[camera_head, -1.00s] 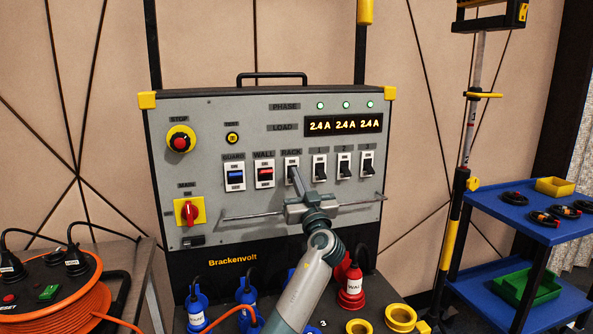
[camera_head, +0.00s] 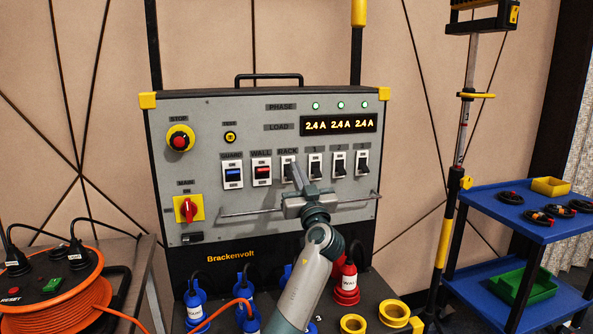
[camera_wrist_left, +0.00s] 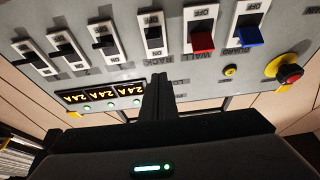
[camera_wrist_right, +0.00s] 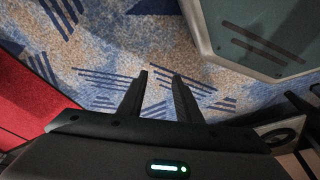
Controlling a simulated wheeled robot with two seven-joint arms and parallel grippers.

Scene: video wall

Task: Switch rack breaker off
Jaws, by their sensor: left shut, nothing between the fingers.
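The rack breaker (camera_head: 287,163) is in the row of switches on the grey power panel (camera_head: 215,120), under the RACK label. It also shows in the left wrist view (camera_wrist_left: 153,36), upside down, with a black lever. My left gripper (camera_head: 296,172) is shut and empty, its fingers pointing at the panel and covering part of the rack breaker. In the left wrist view its fingertips (camera_wrist_left: 158,76) end near the RACK label. I cannot tell if they touch. My right gripper (camera_wrist_right: 159,76) is open and empty above the patterned carpet.
A red wall switch (camera_head: 262,171) and a blue guard switch (camera_head: 233,174) sit left of the rack breaker; black breakers (camera_head: 338,165) sit right. A thin bar (camera_head: 240,213) crosses below. The load display (camera_head: 339,124) reads 2.4 A three times. Plugs (camera_head: 347,279) stand below.

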